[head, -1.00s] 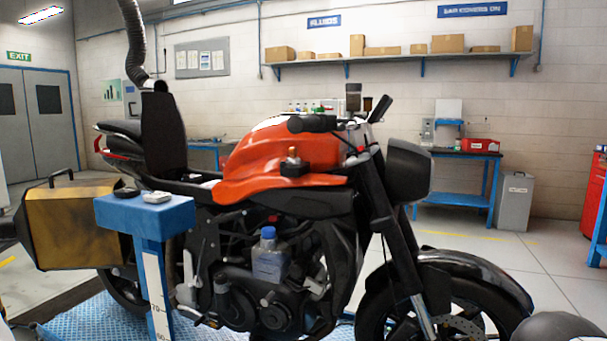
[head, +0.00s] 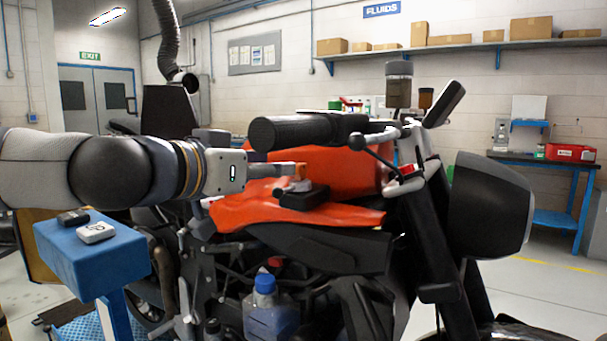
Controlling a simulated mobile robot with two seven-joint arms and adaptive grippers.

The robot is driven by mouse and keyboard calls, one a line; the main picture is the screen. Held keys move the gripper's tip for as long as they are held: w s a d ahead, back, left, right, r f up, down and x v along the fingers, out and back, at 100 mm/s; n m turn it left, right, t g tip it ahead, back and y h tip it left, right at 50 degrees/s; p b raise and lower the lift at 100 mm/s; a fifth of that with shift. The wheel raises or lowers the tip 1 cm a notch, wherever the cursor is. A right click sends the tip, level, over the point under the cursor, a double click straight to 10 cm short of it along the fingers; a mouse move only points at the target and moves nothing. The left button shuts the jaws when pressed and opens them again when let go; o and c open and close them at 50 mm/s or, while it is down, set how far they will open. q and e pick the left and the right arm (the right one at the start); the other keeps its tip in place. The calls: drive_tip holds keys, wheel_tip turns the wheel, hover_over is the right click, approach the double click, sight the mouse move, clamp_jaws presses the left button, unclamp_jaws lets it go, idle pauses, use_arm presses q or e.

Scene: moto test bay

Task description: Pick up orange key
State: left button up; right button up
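The orange key (head: 301,173) appears as a small orange piece above a black block (head: 303,197) on the motorcycle's orange tank cover (head: 262,208). My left gripper (head: 295,170) comes in from the left, with its fingers level and their tips at the orange piece. The fingers are seen from the side and overlap, so I cannot tell whether they are closed on it. My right gripper is not in view.
The handlebar grip (head: 295,132) lies just above and behind my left fingers. A blue stand (head: 115,262) at lower left holds a black fob (head: 73,217) and a white fob (head: 96,232). A blue-capped bottle (head: 268,310) sits low on the motorcycle.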

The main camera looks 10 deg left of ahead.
sight(293, 184)
use_arm(q)
drive_tip(key=x, duration=0.2)
drive_tip(key=b+x, duration=0.1)
drive_tip(key=x, duration=0.4)
drive_tip(key=shift+w+f, duration=0.15)
drive_tip(key=shift+f, duration=0.15)
drive_tip(key=shift+r, duration=0.25)
clamp_jaws()
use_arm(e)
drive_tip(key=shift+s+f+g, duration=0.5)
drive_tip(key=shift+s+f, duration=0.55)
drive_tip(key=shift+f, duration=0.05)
